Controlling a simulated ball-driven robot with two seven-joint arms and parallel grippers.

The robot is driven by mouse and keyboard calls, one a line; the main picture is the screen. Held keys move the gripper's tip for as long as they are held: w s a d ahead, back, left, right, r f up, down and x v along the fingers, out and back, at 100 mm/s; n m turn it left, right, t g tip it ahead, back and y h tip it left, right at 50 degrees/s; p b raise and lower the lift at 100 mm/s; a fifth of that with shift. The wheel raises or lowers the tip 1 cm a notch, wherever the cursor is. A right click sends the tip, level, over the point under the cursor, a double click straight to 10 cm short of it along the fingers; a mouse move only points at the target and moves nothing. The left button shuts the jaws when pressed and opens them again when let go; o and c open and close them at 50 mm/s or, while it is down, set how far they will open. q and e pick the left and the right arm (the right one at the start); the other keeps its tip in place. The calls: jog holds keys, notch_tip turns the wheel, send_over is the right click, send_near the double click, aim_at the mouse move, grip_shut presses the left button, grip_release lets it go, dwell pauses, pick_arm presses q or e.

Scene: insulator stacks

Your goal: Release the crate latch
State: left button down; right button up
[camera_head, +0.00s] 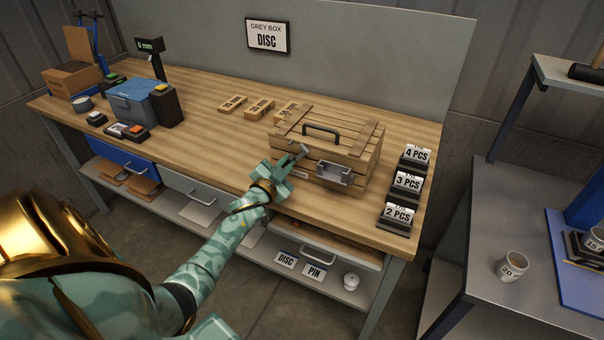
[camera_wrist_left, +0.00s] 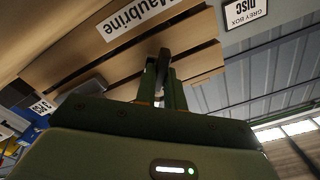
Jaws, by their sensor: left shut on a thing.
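The wooden crate (camera_head: 344,150) stands shut on the workbench, with a dark carry handle on its lid. A grey metal latch (camera_head: 333,173) shows on the right part of its front. My left gripper (camera_head: 289,163) is at the left part of the front, shut on a small dark grey piece that looks like another latch (camera_head: 301,151). In the left wrist view the fingers (camera_wrist_left: 165,77) close on this dark piece against the crate's slats (camera_wrist_left: 120,62). The fingers hide most of it. My right gripper is not in view.
Number signs (camera_head: 407,182) stand right of the crate. Wooden blocks (camera_head: 260,108) lie behind it to the left. A blue box (camera_head: 138,102) and a scale display (camera_head: 150,45) are at the far left. The bench top (camera_head: 205,135) between is clear. A grey shelf holds a mug (camera_head: 513,267) at right.

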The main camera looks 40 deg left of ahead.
pick_arm(q)
jog(key=shift+m, duration=0.5)
jog(key=shift+f+m+b, duration=0.1)
jog(key=shift+m+b, duration=0.2)
jog(key=shift+m, duration=1.7)
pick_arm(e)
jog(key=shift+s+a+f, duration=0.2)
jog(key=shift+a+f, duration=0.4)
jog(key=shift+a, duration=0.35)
pick_arm(q)
jog(key=shift+m+b, duration=0.3)
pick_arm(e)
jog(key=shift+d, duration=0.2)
pick_arm(q)
jog(key=c, duration=1.5)
grip_release()
